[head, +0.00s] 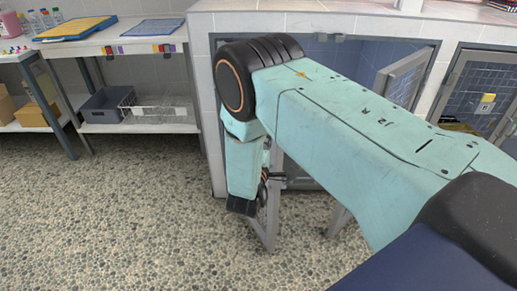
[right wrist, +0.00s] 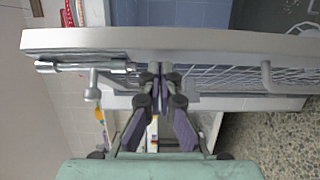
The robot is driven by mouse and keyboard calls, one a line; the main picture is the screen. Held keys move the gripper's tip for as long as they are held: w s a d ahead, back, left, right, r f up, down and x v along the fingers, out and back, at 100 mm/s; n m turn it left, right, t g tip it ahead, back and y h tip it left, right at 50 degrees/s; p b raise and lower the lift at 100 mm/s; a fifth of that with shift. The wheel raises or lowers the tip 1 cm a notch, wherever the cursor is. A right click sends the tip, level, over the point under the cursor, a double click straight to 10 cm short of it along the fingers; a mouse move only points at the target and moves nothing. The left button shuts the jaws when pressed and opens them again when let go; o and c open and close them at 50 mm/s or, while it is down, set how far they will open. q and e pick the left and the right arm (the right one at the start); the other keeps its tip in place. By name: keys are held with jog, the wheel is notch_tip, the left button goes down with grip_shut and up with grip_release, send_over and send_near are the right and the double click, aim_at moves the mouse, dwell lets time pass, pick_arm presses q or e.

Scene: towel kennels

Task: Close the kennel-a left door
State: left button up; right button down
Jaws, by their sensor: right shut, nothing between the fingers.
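The kennel with the wide opening below the tiled counter has a grey-framed left door (head: 271,222), mostly hidden by my right arm; it stands swung out from the front. In the right wrist view the door's grey frame bar (right wrist: 220,40) crosses the picture, with a latch rod on its left and a handle (right wrist: 267,78) on its right. My right gripper (head: 264,188) hangs beside this door. Its fingers (right wrist: 158,74) are shut and empty, close to the door's frame and mesh; whether they touch cannot be told. My left gripper is not in view.
A second door (head: 405,78) of this kennel stands open on the right. Another kennel (head: 487,95) is at the right edge. A shelf table (head: 115,38) with a grey bin (head: 106,104) and wire basket (head: 160,108) stands left. The pebbled floor (head: 120,220) in front is clear.

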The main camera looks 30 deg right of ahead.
jog(key=shift+d, duration=0.3)
jog(key=shift+d, duration=0.1)
